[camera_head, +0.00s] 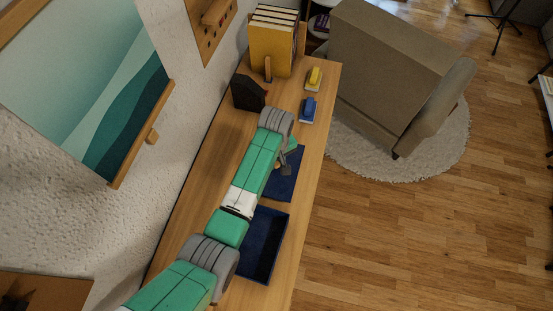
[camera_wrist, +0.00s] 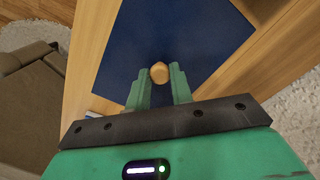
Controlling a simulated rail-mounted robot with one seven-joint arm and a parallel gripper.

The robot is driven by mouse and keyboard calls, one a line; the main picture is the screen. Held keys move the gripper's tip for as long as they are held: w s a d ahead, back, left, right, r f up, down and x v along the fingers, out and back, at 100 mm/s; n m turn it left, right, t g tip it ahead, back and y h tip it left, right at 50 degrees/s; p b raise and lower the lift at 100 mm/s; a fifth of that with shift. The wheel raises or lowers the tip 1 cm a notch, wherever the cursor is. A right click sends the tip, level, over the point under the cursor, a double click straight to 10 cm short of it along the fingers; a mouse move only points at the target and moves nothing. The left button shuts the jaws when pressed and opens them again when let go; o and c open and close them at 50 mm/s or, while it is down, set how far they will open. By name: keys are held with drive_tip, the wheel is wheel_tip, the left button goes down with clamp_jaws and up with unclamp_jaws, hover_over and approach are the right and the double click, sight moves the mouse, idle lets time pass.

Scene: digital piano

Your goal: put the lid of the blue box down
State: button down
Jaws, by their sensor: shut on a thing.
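The blue box (camera_head: 273,217) stands open on the desk, its dark inside showing, partly covered by my arm. Its flat blue lid (camera_head: 288,186) is beyond the box, over the desk's right part, apart from the box opening. The lid fills much of the wrist view (camera_wrist: 205,35), with a round wooden knob (camera_wrist: 159,72) at its middle. My gripper (camera_head: 283,166) is above the lid; in the wrist view its green fingers (camera_wrist: 160,76) are shut on the knob. I cannot tell whether the lid touches the desk.
On the wooden desk (camera_head: 190,217), a blue item (camera_head: 308,108) and a yellow item (camera_head: 314,77) lie past the lid. A dark block (camera_head: 247,92) and yellow books (camera_head: 272,42) stand farther back. An armchair (camera_head: 385,75) is right of the desk; the wall is left.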

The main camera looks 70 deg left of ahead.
drive_tip(key=shift+a+f+b, duration=0.1)
drive_tip(key=shift+f+b, duration=0.2)
drive_tip(key=shift+f, duration=1.55)
drive_tip(key=c, duration=1.2)
unclamp_jaws()
drive_tip(key=shift+f, duration=0.15)
drive_tip(key=shift+c, duration=0.2)
wheel_tip(320, 180, up, 12)
drive_tip(key=shift+r+p, duration=0.2)
drive_tip(key=shift+p, duration=0.65)
